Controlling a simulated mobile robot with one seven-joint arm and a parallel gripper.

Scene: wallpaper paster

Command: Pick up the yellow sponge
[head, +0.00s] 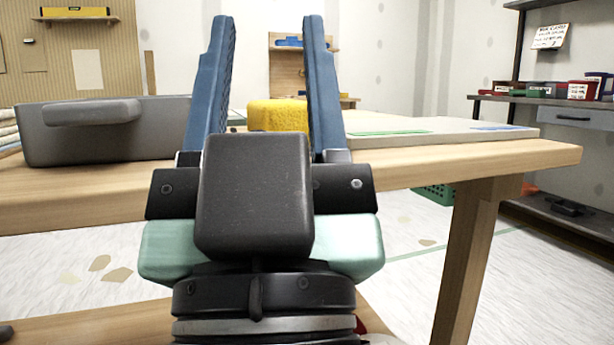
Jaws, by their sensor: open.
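The yellow sponge (278,116) sits on the wooden table (430,165) and shows between the two blue fingers of my gripper (269,50). My gripper is open, with one finger to the left of the sponge and one to the right in the picture. The fingers point away from the camera toward the table. The lower part of the sponge is hidden behind my gripper's dark body. I cannot tell how far beyond the fingertips the sponge lies, and no contact shows.
A grey tray (70,145) with a handle-like bar stands left of my gripper. A flat pale board (445,134) with green and blue marks lies to the right. The table's front edge runs below them. A shelf (560,101) with boxes stands at far right.

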